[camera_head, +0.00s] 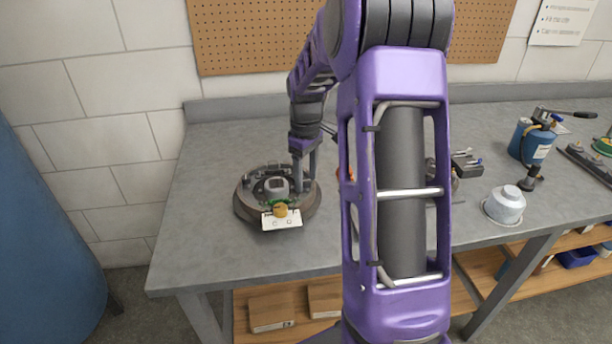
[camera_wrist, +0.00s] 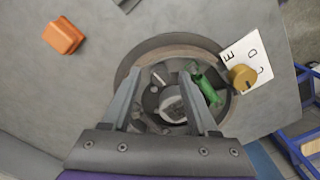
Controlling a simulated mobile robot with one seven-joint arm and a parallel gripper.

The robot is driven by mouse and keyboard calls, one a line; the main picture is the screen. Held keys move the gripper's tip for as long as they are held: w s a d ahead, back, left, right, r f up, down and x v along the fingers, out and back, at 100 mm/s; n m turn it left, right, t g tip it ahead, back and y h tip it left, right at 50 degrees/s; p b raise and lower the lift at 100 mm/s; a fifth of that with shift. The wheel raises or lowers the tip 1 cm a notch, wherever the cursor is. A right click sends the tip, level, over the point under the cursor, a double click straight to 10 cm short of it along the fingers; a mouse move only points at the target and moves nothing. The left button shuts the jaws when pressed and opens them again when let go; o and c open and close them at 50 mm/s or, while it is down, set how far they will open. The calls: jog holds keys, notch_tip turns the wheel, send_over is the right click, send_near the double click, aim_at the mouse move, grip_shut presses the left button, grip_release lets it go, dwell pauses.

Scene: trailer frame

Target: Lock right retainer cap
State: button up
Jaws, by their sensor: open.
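A round dark fixture (camera_head: 243,208) with a brown rim sits on the grey bench; it also shows in the wrist view (camera_wrist: 170,43). Inside it are a grey rounded part (camera_head: 276,185), a green part (camera_wrist: 207,88) and small dark fittings. A gold knob (camera_head: 280,210) sits at its front edge by a white lettered card (camera_head: 270,220); the knob also shows in the wrist view (camera_wrist: 242,76). I cannot tell which part is the right retainer cap. My gripper (camera_wrist: 161,76) is open, its fingers apart over the fixture, with nothing visibly held between them.
An orange block (camera_wrist: 63,37) lies on the bench beside the fixture. A white domed part (camera_head: 505,205), a blue canister (camera_head: 530,140) and dark tools stand at the right. The bench left of the fixture is clear. My arm hides the bench middle.

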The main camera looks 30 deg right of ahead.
jog(key=shift+c, duration=0.2)
grip_shut()
jog(key=shift+m, duration=0.4)
jog(key=m+p, duration=0.1)
jog(key=m, duration=0.2)
jog(key=shift+m, duration=0.4)
jog(key=m+p, duration=0.1)
jog(key=m, duration=0.3)
jog(key=shift+r+p, duration=0.1)
jog(key=shift+p, duration=0.2)
jog(key=m+p, duration=0.1)
jog(key=m, duration=0.4)
jog(key=m+p, duration=0.1)
jog(key=m, duration=0.3)
